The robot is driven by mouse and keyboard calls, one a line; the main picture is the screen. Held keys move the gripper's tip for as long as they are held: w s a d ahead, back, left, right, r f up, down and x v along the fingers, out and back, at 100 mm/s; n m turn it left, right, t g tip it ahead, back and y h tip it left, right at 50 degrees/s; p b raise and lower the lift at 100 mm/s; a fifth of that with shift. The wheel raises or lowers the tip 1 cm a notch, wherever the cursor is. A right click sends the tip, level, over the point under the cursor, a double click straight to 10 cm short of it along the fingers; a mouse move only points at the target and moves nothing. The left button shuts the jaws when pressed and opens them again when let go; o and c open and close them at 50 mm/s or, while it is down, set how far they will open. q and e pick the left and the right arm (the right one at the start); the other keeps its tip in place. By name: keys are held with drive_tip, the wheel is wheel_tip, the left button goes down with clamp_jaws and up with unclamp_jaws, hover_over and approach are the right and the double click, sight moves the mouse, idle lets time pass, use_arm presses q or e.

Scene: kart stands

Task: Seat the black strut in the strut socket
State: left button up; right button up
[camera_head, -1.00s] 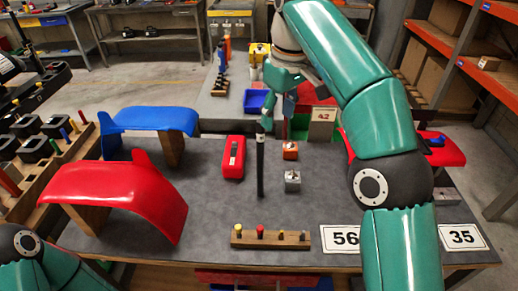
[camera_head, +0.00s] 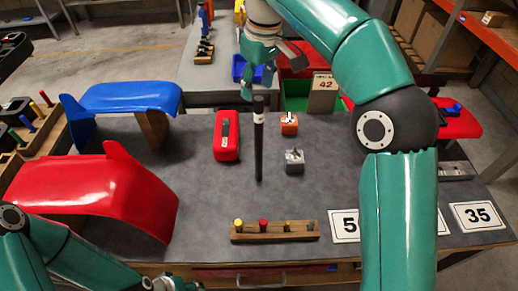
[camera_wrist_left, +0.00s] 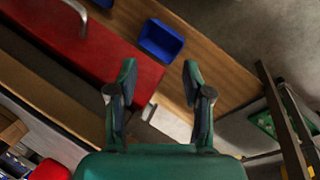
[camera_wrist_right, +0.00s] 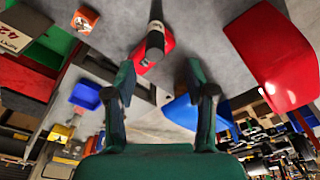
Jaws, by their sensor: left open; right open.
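The black strut (camera_head: 259,145) stands about upright on the grey table, with a light band near its top. In the right wrist view its top end (camera_wrist_right: 155,42) lies just ahead of the fingertips. My right gripper (camera_head: 268,74) is open and empty, just beyond and above the strut top in the head view. My left gripper (camera_wrist_left: 159,82) is open and empty, low by the table's front with a red drawer front (camera_wrist_left: 105,50) in its view. I cannot make out the strut socket or whether the strut's foot sits in one.
A red block (camera_head: 227,147), an orange block (camera_head: 289,124) and a grey block (camera_head: 294,162) stand near the strut. A wooden peg rack (camera_head: 275,236) is in front. Red (camera_head: 95,195) and blue (camera_head: 130,97) bodywork panels stand left. My right arm covers part of the table's right side.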

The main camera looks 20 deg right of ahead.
sight(258, 110)
wheel_tip(258, 110, down, 3)
drive_tip(key=shift+w+a+f, duration=0.1)
drive_tip(key=f, duration=0.4)
drive_tip(key=shift+w+d+f, duration=0.15)
drive_tip(key=shift+w+d, duration=0.05)
drive_tip(key=shift+d, duration=0.1)
drive_tip(key=shift+f, duration=0.5)
clamp_jaws()
